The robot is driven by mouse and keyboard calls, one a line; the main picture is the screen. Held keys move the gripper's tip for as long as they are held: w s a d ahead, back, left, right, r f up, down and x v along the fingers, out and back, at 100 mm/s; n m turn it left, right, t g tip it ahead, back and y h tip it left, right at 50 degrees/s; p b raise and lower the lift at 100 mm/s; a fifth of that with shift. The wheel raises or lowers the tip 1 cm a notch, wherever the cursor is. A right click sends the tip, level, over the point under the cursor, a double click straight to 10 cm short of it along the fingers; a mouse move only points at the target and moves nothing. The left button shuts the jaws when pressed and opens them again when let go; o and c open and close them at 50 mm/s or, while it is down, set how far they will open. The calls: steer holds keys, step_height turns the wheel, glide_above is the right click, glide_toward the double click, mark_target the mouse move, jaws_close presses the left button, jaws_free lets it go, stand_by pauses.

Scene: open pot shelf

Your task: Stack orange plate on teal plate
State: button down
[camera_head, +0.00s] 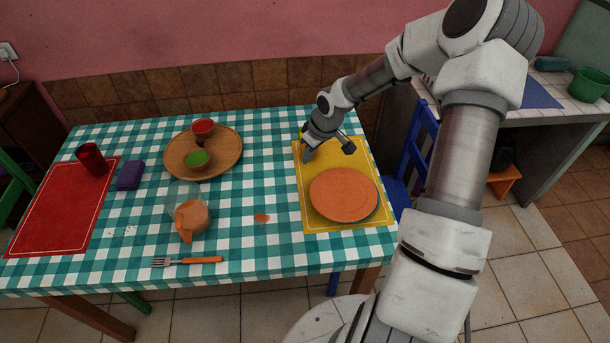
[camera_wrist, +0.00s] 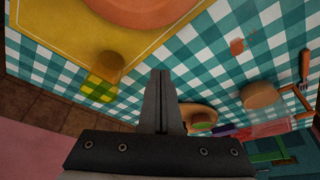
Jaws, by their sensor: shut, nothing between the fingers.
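The orange plate (camera_head: 344,194) lies on the yellow placemat at the right of the table, and its edge shows at the top of the wrist view (camera_wrist: 140,8). A thin teal rim of the teal plate (camera_head: 374,212) shows under its lower right edge, so the orange plate covers nearly all of it. The orange plate looks flat and slightly off-centre to the upper left. My gripper (camera_head: 306,156) is above the table beyond the plates, apart from them. In the wrist view its fingers (camera_wrist: 160,73) are together, with nothing between them.
The yellow placemat (camera_head: 309,218) lies under the plates. A yellow object (camera_wrist: 99,87) stands near my gripper. A clear jug (camera_head: 187,195) and a fork (camera_head: 190,261) are left of the plates.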

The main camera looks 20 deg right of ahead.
mark_target(312, 186)
steer(key=b+x, duration=0.1)
steer(key=x, duration=0.8)
steer(key=shift+w+a+f, duration=0.1)
steer(key=shift+a+f, duration=0.05)
steer(key=shift+s+d+f, duration=0.15)
steer(key=shift+s+d, duration=0.2)
steer(key=shift+s, duration=0.2)
steer(key=shift+s+d+f, duration=0.1)
steer(key=shift+s+d, duration=0.25)
steer(key=shift+s, duration=0.2)
steer(key=shift+s+d, duration=0.25)
steer(key=shift+s, duration=0.25)
steer(key=shift+s+d, duration=0.25)
steer(key=shift+s, duration=0.2)
steer(key=shift+s+d, duration=0.25)
steer(key=shift+s, duration=0.2)
steer(key=p+v, duration=0.4)
steer(key=v, duration=1.3)
steer(key=shift+r, duration=0.15)
